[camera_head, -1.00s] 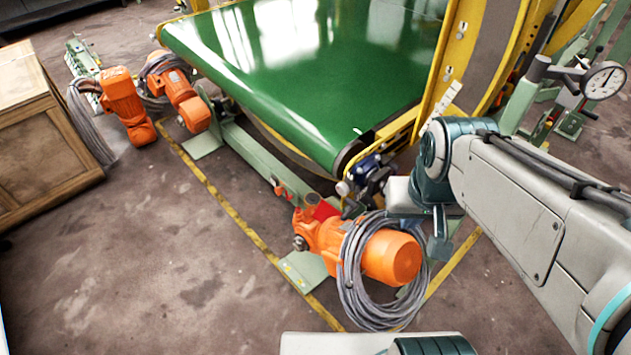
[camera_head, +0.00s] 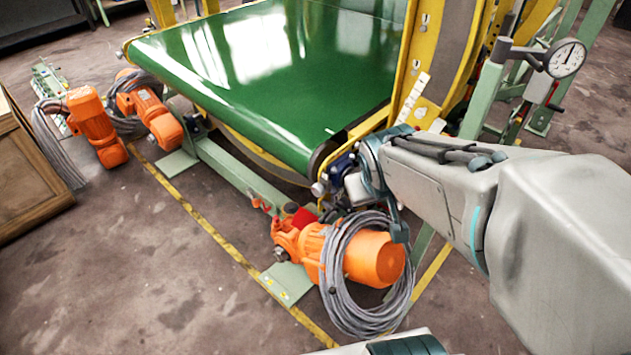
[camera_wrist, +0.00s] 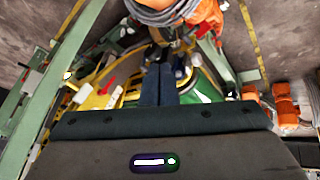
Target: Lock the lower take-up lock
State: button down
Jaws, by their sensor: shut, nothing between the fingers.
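My gripper (camera_wrist: 159,84) points into the frame in the wrist view, its two dark fingers shut together with nothing between them. The green belt (camera_head: 265,80) ends at a dark roller close to my wrist in the head view; a strip of the belt shows beside the fingers in the wrist view (camera_wrist: 196,96). I cannot tell for sure which part is the lower take-up lock. A red part (camera_wrist: 107,85) on the yellow frame shows left of the fingers in the wrist view, apart from them. In the head view, my wrist hides the fingertips and much of the belt's corner.
An orange motor (camera_head: 372,259) with a coiled grey cable (camera_head: 338,285) stands close below my wrist. Other orange motors (camera_head: 95,125) lie far left. The floor at front left is clear.

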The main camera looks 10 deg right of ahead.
jog(key=w+d+f+n+t+b, duration=0.2)
jog(key=w+f+b, duration=0.3)
jog(key=f, duration=0.2)
jog(key=w+d+f+n+t+b, duration=0.2)
jog(key=w+f+b, duration=0.2)
jog(key=f+b, duration=0.15)
jog(key=w+a+f+n+t+y+b, duration=0.1)
jog(key=a+f+n+y+b, duration=0.4)
jog(key=f, duration=0.4)
jog(key=shift+w+f+t+y+b, duration=0.25)
jog(key=shift+f+t+y+b, duration=0.1)
jog(key=shift+y+b, duration=0.3)
jog(key=shift+w+a+p, duration=0.1)
jog(key=shift+w+p, duration=0.05)
jog(key=shift+p, duration=0.2)
jog(key=f+b+x, duration=0.1)
jog(key=x, duration=0.5)
jog(key=s+d+f+b+x, duration=0.1)
jog(key=x, duration=0.5)
jog(key=shift+w+d+f+b, duration=0.2)
jog(key=shift+w+f+b, duration=0.05)
jog(key=shift+w+b, duration=0.05)
